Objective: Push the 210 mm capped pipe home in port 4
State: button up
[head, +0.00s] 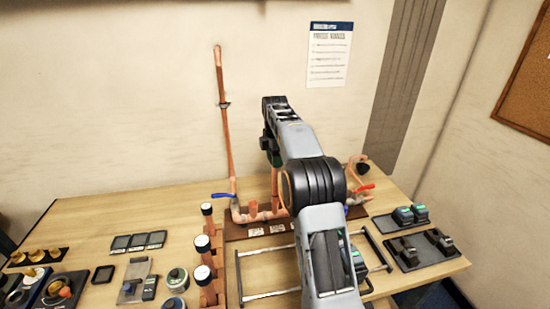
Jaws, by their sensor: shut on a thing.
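The copper manifold (243,216) lies on a dark board on the wooden table, with a blue-handled valve at its left and a red-handled valve at its right. My gripper (274,158) is above it, partly hidden by my arm, and is shut on an upright copper pipe (275,185). The pipe's lower end reaches down to the manifold among the ports. I cannot tell how deep it sits or which port it is in. Its top and cap are hidden. An open port stub (253,208) stands to the left of the pipe.
A copper rack (208,290) of upright pipes with black, white-topped caps stands front left of the manifold. A tall copper pipe (225,120) rises along the wall. A metal frame (265,294) lies in front. Dark trays (415,262) with tools sit right; jars and small parts sit left.

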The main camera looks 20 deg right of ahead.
jog(key=shift+f, duration=1.3)
dwell(2.5)
jog(key=o, duration=1.5)
jog(key=shift+r, duration=3.55)
